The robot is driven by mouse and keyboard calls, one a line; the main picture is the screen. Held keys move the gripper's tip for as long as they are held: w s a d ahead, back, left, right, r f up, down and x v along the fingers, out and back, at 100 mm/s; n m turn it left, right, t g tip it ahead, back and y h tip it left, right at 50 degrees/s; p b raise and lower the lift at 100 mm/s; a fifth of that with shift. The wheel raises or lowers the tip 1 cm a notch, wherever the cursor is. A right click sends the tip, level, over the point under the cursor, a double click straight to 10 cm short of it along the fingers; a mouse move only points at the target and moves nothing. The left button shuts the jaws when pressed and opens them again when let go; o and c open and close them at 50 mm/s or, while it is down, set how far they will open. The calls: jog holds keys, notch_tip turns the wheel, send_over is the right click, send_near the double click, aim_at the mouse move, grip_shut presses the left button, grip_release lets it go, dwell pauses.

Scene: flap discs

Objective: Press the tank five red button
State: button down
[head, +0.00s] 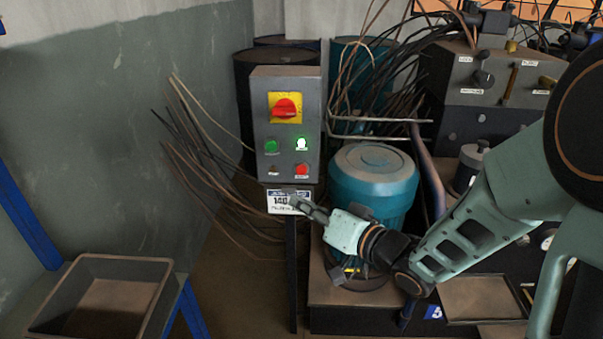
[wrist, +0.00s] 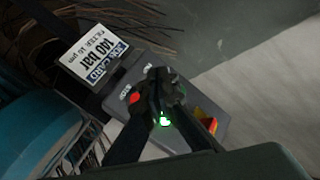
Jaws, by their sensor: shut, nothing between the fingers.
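A grey control box (head: 285,125) on a post carries a red button (head: 302,170) at its lower right. The red button also shows in the wrist view (wrist: 134,97), left of my fingers. A lit green-white lamp (head: 302,144) sits above it. A small label marked 5 (head: 433,312) is on the base of the teal tank unit (head: 373,185). My gripper (head: 293,198) is shut and empty, just below the box in the head view, over the 140 bar card. In the wrist view my gripper (wrist: 164,88) overlaps the box face. I cannot tell whether it touches.
The box also has a red rotary switch on yellow (head: 286,107), a green button (head: 270,147) and a dark button (head: 273,169). The 140 bar card (head: 280,203) hangs below. Loose wires (head: 205,165) spread at left. A grey tray (head: 105,295) stands lower left.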

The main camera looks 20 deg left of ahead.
aim_at(301, 170)
jog(key=shift+w, duration=0.1)
jog(key=shift+w+a, duration=0.35)
jog(key=shift+w, duration=1.05)
jog(key=shift+w+a, duration=0.3)
jog(key=shift+w, duration=1.15)
jog(key=shift+w+a, duration=0.35)
jog(key=shift+w, duration=1.05)
jog(key=shift+p, duration=0.35)
jog(key=shift+w+a, duration=0.1)
jog(key=shift+w, duration=0.3)
jog(key=shift+w+a+p, duration=0.1)
jog(key=shift+w+p, duration=0.25)
jog(key=shift+w, duration=0.15)
jog(key=shift+s, duration=0.15)
jog(key=shift+s+d, duration=0.2)
jog(key=shift+s, duration=0.55)
jog(key=shift+s, duration=0.1)
